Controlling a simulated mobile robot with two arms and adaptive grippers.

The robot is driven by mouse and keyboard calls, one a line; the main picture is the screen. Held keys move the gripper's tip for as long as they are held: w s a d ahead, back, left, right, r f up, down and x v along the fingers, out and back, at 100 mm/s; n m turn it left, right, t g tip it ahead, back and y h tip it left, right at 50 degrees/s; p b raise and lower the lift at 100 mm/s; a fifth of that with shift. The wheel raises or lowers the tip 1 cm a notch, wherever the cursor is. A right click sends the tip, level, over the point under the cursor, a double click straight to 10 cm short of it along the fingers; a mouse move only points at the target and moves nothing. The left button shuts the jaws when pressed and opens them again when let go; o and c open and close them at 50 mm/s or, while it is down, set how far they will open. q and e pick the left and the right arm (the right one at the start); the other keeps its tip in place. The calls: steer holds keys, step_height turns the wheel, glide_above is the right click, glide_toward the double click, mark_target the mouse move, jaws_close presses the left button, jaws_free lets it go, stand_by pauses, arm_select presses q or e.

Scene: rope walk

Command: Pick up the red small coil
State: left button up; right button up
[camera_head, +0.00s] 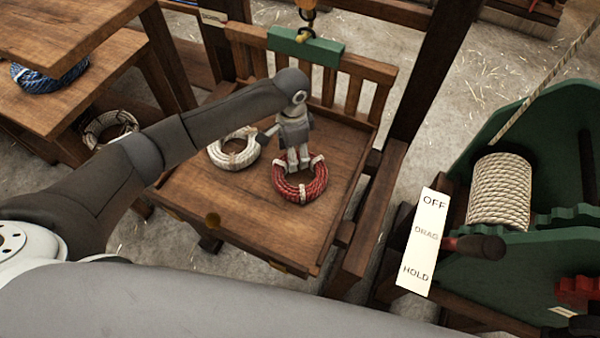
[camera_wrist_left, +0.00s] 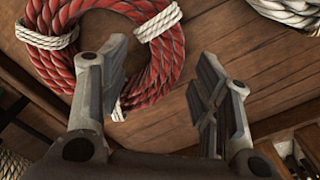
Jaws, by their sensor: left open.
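The red small coil (camera_head: 301,188) lies flat on a wooden tray-like platform (camera_head: 235,215) and is tied with white bands. My left gripper (camera_head: 298,166) points down over the far side of the coil. In the left wrist view the red coil (camera_wrist_left: 167,62) fills the upper left, with the open left gripper (camera_wrist_left: 165,80) in front of it. One finger overlaps the coil ring and the other is over bare wood outside it. Whether the fingers touch the coil I cannot tell. My right gripper is not in view.
A white coil (camera_head: 236,160) lies left of the red one, partly behind my arm. A slatted back with a green block (camera_head: 305,47) and a hook stands behind. A green winch with a rope drum (camera_head: 500,190) and lever is at right. The platform's front is clear.

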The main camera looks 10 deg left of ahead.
arm_select(q)
steer(key=shift+a+f, duration=0.1)
steer(key=shift+f, duration=1.25)
jaws_close()
